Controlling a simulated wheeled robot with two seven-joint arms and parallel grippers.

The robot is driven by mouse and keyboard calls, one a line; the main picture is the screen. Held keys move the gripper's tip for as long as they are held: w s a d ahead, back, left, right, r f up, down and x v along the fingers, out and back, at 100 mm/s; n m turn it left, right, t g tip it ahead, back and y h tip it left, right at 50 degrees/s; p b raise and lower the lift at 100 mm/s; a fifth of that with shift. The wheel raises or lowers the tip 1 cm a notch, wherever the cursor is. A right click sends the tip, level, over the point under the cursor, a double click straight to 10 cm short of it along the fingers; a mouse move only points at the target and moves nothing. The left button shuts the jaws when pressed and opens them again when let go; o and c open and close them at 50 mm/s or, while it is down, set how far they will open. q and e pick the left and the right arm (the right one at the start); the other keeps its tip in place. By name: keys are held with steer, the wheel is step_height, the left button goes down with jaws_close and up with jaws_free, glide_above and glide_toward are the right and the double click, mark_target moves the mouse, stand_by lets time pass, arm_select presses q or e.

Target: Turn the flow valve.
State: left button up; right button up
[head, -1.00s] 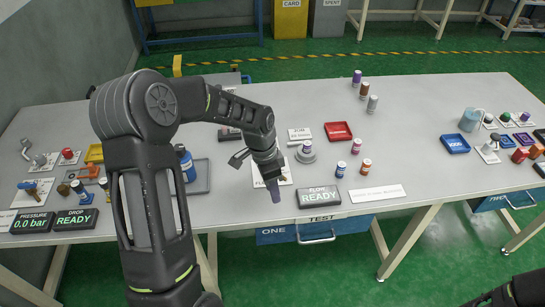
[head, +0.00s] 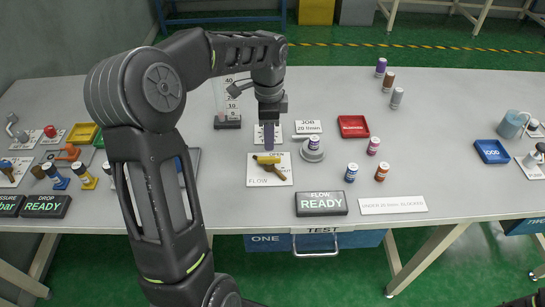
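The flow valve (head: 273,168) has a yellow handle and a brass-coloured body. It sits on a white card (head: 255,180) marked FLOW and OPEN on the bench. My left gripper (head: 268,136) points down just behind the valve as seen in the head view, with its purple-grey fingertip close to the handle. I cannot tell whether it touches the handle, or how far apart its fingers are. The FLOW display (head: 321,203) reads READY. My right gripper is not in view.
A small purple-labelled vial stands on a round grey base (head: 312,154) right of the valve. A JOB card (head: 308,128) reads 20 l/min. The bench's middle right is mostly clear.

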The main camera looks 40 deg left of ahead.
mark_target(269, 157)
arm_select(q)
steer(key=shift+r, duration=0.1)
step_height(269, 157, down, 8)
steer(key=shift+r+p, duration=0.1)
steer(key=shift+p, duration=0.25)
stand_by(0.3)
steer(key=shift+c, duration=0.5)
jaws_close()
